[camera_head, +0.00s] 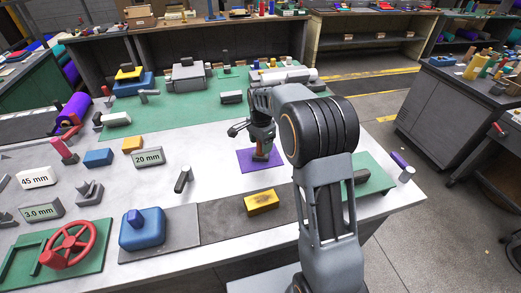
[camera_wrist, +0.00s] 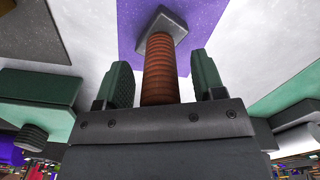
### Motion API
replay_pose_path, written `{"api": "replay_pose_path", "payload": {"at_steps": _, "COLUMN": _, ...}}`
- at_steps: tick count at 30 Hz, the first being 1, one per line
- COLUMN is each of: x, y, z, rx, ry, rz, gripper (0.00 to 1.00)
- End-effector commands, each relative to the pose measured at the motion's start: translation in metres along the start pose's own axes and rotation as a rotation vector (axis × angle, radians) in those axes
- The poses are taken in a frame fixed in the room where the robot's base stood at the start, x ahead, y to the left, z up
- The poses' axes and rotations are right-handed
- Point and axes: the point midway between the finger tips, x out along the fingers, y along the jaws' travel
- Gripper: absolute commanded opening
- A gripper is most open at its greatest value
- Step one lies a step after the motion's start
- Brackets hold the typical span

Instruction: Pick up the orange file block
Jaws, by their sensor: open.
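An orange-brown ridged post on a grey square base (camera_wrist: 161,68) looks like the orange file block. It rises from a purple mat (camera_wrist: 132,20) in the wrist view. My gripper (camera_wrist: 163,80) is open, with one dark green finger on each side of the post and a visible gap on both sides. In the head view my gripper (camera_head: 262,135) is above the purple mat (camera_head: 245,157), around the orange-brown post (camera_head: 261,151), whose upper part is hidden by the gripper.
A yellow block with dark marks (camera_head: 262,202) lies on a dark mat nearer me. A grey handle piece (camera_head: 183,179) stands left of the purple mat. White tabletop surrounds the purple mat.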

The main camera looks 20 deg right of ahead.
Motion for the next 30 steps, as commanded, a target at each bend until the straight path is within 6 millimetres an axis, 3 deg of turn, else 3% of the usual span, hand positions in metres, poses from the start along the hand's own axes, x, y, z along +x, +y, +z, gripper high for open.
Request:
{"api": "replay_pose_path", "payload": {"at_steps": 7, "x": 0.0007, "y": -0.0001, "z": 0.0001, "rx": 0.0, "ry": 0.0, "rz": -0.001, "gripper": 0.62}}
{"api": "replay_pose_path", "payload": {"at_steps": 24, "x": 0.0, "y": -0.0003, "z": 0.0, "rx": 0.0, "ry": 0.001, "rz": -0.002, "gripper": 0.07}}
{"api": "replay_pose_path", "payload": {"at_steps": 30, "x": -0.0003, "y": -0.0004, "z": 0.0, "rx": 0.0, "ry": 0.001, "rz": -0.002, "gripper": 0.05}}
